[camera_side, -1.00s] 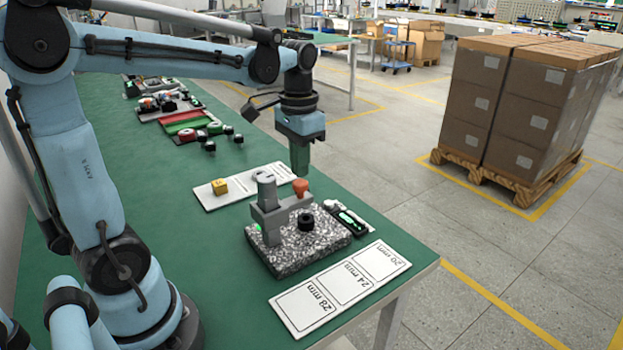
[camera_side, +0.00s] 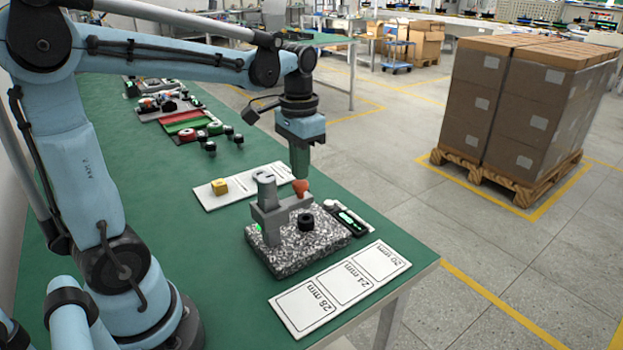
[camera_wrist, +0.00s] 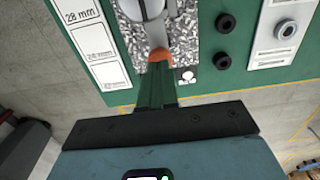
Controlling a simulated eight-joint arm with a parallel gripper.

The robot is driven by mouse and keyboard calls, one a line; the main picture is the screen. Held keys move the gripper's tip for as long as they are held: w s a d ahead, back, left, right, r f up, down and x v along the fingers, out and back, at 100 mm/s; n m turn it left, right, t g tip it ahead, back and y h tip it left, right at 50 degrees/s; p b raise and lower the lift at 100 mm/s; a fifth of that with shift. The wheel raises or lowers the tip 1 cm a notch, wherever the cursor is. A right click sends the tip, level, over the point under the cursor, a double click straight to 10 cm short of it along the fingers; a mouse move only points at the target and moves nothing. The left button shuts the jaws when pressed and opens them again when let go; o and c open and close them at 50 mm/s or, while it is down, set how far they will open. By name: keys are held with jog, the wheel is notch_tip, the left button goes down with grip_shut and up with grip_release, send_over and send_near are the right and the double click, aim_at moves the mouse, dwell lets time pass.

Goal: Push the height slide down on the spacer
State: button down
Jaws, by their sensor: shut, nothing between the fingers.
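A grey height gauge stands upright on a speckled granite plate (camera_side: 285,258). Its grey slide (camera_side: 280,212) reaches out to the right and carries an orange knob (camera_side: 301,188). A black ring-shaped spacer (camera_side: 306,222) sits on the plate below the slide's outer end, and a gap seems to show between them. My gripper (camera_side: 300,174) is shut and empty, pointing down, with its tips at the top of the knob. In the wrist view the shut fingers (camera_wrist: 157,72) end right at the orange knob (camera_wrist: 160,54); whether they touch is hard to tell. The spacer is hidden there.
A white card with millimetre fields (camera_side: 340,287) lies in front of the plate. The table edge is near on the right.

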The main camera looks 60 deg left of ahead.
aim_at(300, 183)
jog(key=shift+f, duration=2.1)
jog(key=shift+r, duration=0.15)
jog(key=shift+r, duration=4.1)
jog(key=shift+d, duration=0.1)
jog(key=shift+s+d+f+t, duration=0.15)
jog(key=shift+s+d+t, duration=0.1)
jog(key=shift+d+t, duration=0.05)
jog(key=s+d+f+t, duration=0.4)
jog(key=d+f+t, duration=0.2)
jog(key=d, duration=0.1)
jog(key=shift+s+t, duration=0.15)
jog(key=shift+t, duration=0.15)
